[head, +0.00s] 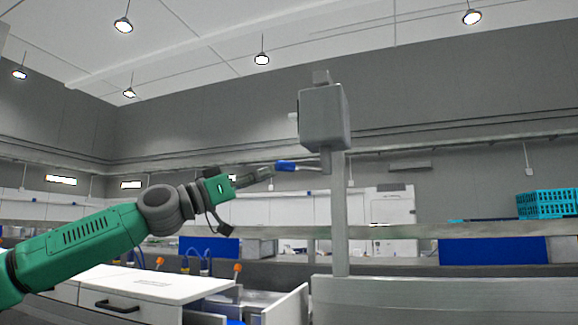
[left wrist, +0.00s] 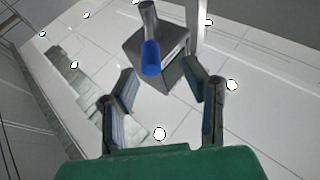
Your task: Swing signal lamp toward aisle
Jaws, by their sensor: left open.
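The signal lamp (head: 325,118) is a grey box on top of a grey post (head: 340,215), right of the middle in the head view. A thin lever with a blue handle (head: 285,166) sticks out to the left below the box. My left gripper (head: 268,172) is open, its tips right at the handle's free end. In the left wrist view, the blue handle (left wrist: 151,58) lies in line with the gap between my open fingers (left wrist: 158,72), with the grey lamp box (left wrist: 165,42) behind it. I cannot tell whether the fingers touch the handle. My right gripper is not in view.
A grey rail (head: 480,231) runs behind the post. A white drawer unit (head: 150,288) stands below my left arm. A teal crate (head: 546,204) sits at the far right. The air around the lamp box looks free.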

